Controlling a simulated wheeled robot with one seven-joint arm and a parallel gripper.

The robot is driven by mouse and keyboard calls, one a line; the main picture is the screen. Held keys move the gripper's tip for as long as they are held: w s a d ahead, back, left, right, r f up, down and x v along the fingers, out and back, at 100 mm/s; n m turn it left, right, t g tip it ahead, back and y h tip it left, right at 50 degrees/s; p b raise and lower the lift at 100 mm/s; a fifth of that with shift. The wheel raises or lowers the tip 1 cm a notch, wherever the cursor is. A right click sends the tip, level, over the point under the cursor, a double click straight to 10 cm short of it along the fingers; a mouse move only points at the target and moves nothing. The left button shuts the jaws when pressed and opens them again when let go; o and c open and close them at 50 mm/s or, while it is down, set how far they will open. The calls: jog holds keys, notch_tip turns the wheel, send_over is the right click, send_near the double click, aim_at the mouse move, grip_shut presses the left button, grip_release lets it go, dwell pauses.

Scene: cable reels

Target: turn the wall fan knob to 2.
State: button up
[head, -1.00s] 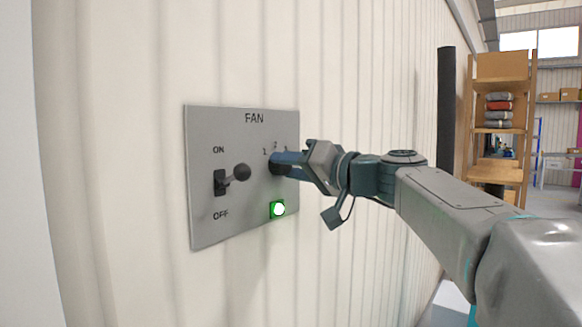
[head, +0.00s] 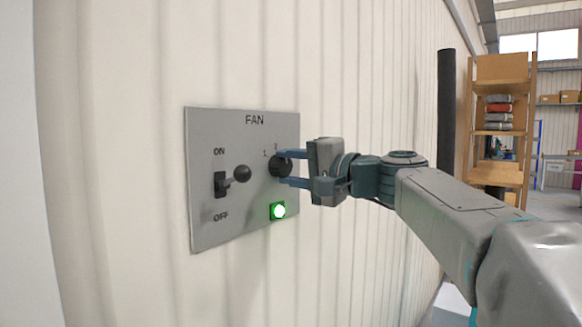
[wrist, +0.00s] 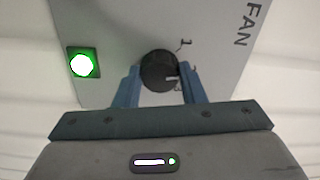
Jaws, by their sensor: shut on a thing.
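The dark round fan knob (head: 277,170) sits on the right of the grey fan panel (head: 205,125), below the numerals; 1 and 2 are readable. My gripper (head: 284,167) is shut on the knob, one blue finger above it and one below. In the wrist view the knob (wrist: 156,70) lies between both fingertips (wrist: 159,75). A white mark on the knob points toward the numeral side; whether it lines up with 2 or lies between 2 and 3 I cannot tell. The 3 is partly hidden by a finger.
A black ball-ended lever (head: 241,173) stands left of the knob between ON and OFF. A lit green light (head: 278,211) is just below the knob. The pale ribbed wall (head: 120,200) is otherwise clear around the panel. A wooden shelf (head: 500,120) stands far right.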

jog(key=shift+m, duration=0.8)
jog(key=o, duration=1)
jog(key=shift+d, duration=0.1)
jog(key=v, duration=1.3)
jog(key=shift+s+d, duration=0.25)
jog(key=shift+f, duration=0.1)
